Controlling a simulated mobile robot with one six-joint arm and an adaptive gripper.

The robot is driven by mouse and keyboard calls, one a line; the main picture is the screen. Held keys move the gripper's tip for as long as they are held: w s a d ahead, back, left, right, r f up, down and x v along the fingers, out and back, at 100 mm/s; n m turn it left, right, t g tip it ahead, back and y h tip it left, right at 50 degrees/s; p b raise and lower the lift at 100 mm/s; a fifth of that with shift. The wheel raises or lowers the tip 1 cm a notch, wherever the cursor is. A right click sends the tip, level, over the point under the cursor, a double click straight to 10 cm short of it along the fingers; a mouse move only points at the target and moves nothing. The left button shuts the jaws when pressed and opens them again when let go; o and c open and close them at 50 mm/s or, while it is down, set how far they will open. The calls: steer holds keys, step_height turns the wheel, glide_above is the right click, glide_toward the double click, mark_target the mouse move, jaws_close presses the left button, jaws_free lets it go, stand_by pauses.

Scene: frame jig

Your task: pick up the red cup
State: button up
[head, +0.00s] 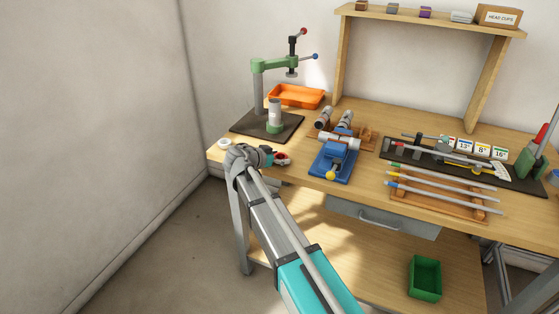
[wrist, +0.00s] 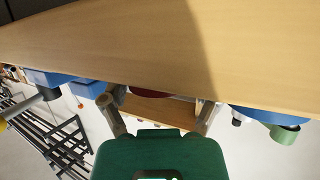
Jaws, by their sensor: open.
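In the wrist view a dark red edge of the cup (wrist: 150,93) shows between and beyond my fingers, beside the wooden surface; the rest is cut off from sight. My gripper (wrist: 158,108) is open, with its two fingers spread apart and nothing visibly held. Whether the fingers touch the cup cannot be told.
A green press on a dark base (head: 242,126) stands behind my gripper. A blue vise (head: 335,163) is to the right, and a white ring (head: 224,142) lies to the left. An orange tray (head: 296,96) is at the back. Rods on a rack (head: 440,208) lie further right.

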mark_target(280, 156)
stand_by(0.4)
steer(key=c, duration=0.8)
steer(key=shift+o, duration=0.2)
steer(key=shift+r, duration=0.15)
step_height(280, 156, up, 3)
steer(key=p, duration=0.3)
steer(key=s+a+r+p, duration=0.6)
steer(key=s+r+p, duration=0.3)
steer(key=s, duration=0.3)
steer(key=shift+s+r+p, duration=0.35)
steer(key=shift+p, duration=0.2)
